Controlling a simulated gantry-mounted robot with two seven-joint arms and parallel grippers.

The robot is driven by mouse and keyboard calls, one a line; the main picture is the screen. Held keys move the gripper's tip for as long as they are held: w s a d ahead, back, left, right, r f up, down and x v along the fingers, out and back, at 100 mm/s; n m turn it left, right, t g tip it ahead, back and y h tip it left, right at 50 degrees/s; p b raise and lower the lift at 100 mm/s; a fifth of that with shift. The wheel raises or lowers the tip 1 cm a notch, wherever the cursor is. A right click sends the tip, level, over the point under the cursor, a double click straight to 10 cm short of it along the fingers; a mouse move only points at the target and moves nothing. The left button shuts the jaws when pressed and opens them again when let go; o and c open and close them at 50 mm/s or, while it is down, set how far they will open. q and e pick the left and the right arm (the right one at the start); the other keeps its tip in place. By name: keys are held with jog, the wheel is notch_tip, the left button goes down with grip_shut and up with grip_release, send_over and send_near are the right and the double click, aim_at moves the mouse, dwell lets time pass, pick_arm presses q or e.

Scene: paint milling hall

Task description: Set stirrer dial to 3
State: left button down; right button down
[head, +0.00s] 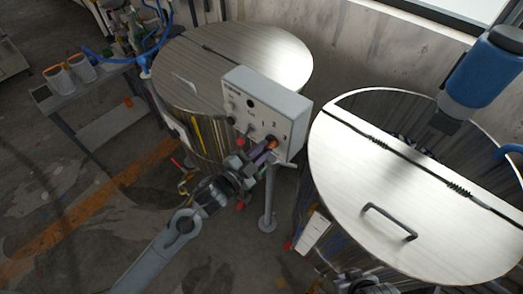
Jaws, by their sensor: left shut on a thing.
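A pale grey control box (268,103) stands on a post between two steel vats. Its front face carries several small knobs and dark markings, which look like numerals towards the right, too small to read surely. My left gripper (265,149) reaches up from the lower left to the lower right of this face. It is shut on the stirrer dial (271,140), which the fingers mostly cover. The dial's pointer and setting cannot be made out.
A lidded steel vat (235,50) stands behind the box. Another vat (400,190) at the right has a handled lid half and an open back half. A blue cylinder (483,70) hangs over it. A bench with cups (82,68) is at the left.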

pick_arm(q)
jog(key=shift+m, duration=0.3)
jog(key=c, duration=1.1)
grip_release()
jog(key=shift+s, duration=0.1)
jog(key=b+v, duration=0.1)
jog(key=v, duration=0.9)
jog(key=shift+s+a, duration=0.2)
jog(key=shift+a, duration=0.15)
